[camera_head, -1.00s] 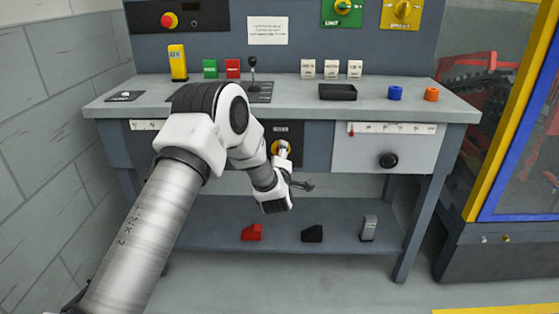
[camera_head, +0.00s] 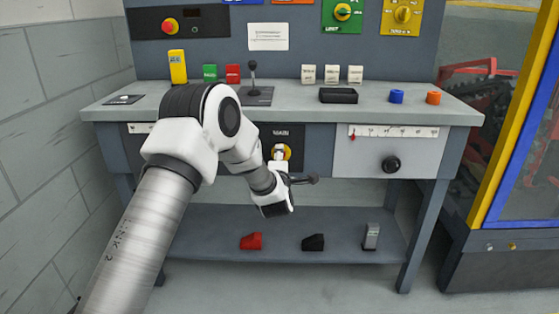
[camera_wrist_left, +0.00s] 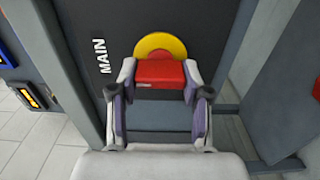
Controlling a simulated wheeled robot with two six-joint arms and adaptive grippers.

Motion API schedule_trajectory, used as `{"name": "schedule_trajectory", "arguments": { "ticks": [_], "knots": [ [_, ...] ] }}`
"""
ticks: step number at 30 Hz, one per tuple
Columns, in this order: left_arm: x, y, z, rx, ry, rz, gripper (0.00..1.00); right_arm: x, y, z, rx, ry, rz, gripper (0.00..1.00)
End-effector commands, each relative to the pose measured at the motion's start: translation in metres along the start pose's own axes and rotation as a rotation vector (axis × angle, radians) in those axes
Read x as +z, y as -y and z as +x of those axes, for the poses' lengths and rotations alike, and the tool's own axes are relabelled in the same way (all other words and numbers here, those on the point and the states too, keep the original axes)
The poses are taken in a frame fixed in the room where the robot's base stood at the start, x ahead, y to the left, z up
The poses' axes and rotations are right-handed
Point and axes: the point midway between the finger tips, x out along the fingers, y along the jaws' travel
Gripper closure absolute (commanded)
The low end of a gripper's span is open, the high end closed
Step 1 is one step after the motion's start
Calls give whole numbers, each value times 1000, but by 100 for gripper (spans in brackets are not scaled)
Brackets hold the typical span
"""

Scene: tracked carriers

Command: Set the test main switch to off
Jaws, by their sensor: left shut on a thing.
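The main switch is a red handle (camera_wrist_left: 160,72) on a yellow disc (camera_wrist_left: 158,42), on a dark panel marked MAIN (camera_wrist_left: 97,57). In the head view part of the yellow disc (camera_head: 288,152) shows under the bench top, behind my left gripper (camera_head: 280,155). In the left wrist view my left gripper (camera_wrist_left: 158,82) has one finger on each side of the red handle and is shut on it. The fingers hide the handle's sides, and I cannot read any on or off marks. My right gripper is in neither view.
The bench top (camera_head: 300,112) carries several small blocks, a lever (camera_head: 252,75) and a black tray (camera_head: 338,96). The lower shelf (camera_head: 200,235) holds red, black and grey pieces.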

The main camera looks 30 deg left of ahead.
Motion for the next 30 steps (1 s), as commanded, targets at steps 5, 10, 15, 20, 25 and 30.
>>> {"name": "schedule_trajectory", "arguments": {
  "ticks": [5, 10, 15, 20, 25, 30],
  "knots": [
    [-1, 0, 0, 0, -3, -1, 87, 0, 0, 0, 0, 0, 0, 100],
    [-1, 0, 0, 0, -2, 0, 27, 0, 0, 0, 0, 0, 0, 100],
    [0, 0, 0, 0, -1, 1, 27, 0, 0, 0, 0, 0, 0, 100],
    [0, 0, -10, -1, 0, 1, 27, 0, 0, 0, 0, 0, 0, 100],
    [0, 0, -48, -3, 1, 3, 27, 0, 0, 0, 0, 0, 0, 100],
    [0, 0, -91, -1, 1, 4, 27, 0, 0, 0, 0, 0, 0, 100]
  ]
}}
